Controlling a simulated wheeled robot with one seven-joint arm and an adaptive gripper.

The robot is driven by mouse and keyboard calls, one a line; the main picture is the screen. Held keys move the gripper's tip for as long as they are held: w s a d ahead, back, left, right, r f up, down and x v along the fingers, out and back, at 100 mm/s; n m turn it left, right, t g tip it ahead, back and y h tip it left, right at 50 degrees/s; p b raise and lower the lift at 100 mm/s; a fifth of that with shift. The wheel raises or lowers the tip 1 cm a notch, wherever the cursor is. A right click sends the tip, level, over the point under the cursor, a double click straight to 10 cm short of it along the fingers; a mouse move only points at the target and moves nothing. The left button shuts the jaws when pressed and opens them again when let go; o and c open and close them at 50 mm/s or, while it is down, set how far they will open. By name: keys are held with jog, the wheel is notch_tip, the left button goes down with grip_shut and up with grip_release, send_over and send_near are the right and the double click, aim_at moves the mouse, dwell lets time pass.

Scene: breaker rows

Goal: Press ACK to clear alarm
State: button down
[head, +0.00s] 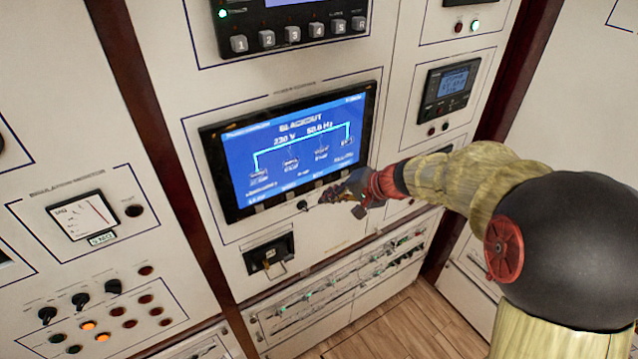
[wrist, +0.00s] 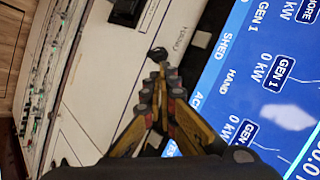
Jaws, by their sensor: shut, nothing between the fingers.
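The panel display (head: 290,150) is lit blue and reads "BLACKOUT" above a line diagram. In the wrist view the display (wrist: 250,75) shows on the right, with labels "SHED", "HAND" and a partly hidden one starting "AC" (wrist: 196,98). My gripper (head: 325,200) is at the display's lower edge; it also shows in the wrist view (wrist: 160,76). It is shut and empty, its fingertips beside the lower bezel and near a small dark knob (wrist: 158,54). The key by the "AC" label is hidden behind my fingers. I cannot tell whether the fingertips touch the panel.
A unit with numbered keys (head: 267,39) sits above the display. A dark socket-like module (head: 269,254) is below it. A small meter (head: 449,87) is at the right. Rotary switches and lamps (head: 88,325) are at lower left. Wooden floor (head: 400,325) is below.

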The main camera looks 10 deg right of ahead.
jog(key=shift+w+a, duration=0.3)
jog(key=shift+w, duration=0.45)
jog(key=shift+w+f, duration=0.1)
dwell(0.9)
jog(key=shift+w+a+b, duration=0.1)
jog(key=shift+w+b, duration=0.2)
jog(key=shift+b, duration=0.2)
jog(key=shift+w+a, duration=0.15)
jog(key=shift+w, duration=0.25)
dwell(0.5)
jog(key=shift+s+b, duration=0.1)
jog(key=shift+b, duration=0.3)
jog(key=shift+s+d+b, duration=0.25)
jog(key=shift+s+b, duration=0.15)
jog(key=shift+s, duration=0.3)
jog(key=shift+s+d+b, duration=0.25)
jog(key=shift+s+b, duration=0.1)
jog(key=shift+s, duration=0.45)
jog(key=shift+s+d+b, duration=0.3)
jog(key=shift+s+b, duration=0.1)
jog(key=shift+s, duration=0.4)
jog(key=shift+s+d+b, duration=0.25)
jog(key=shift+s+b, duration=0.1)
jog(key=shift+s, duration=0.45)
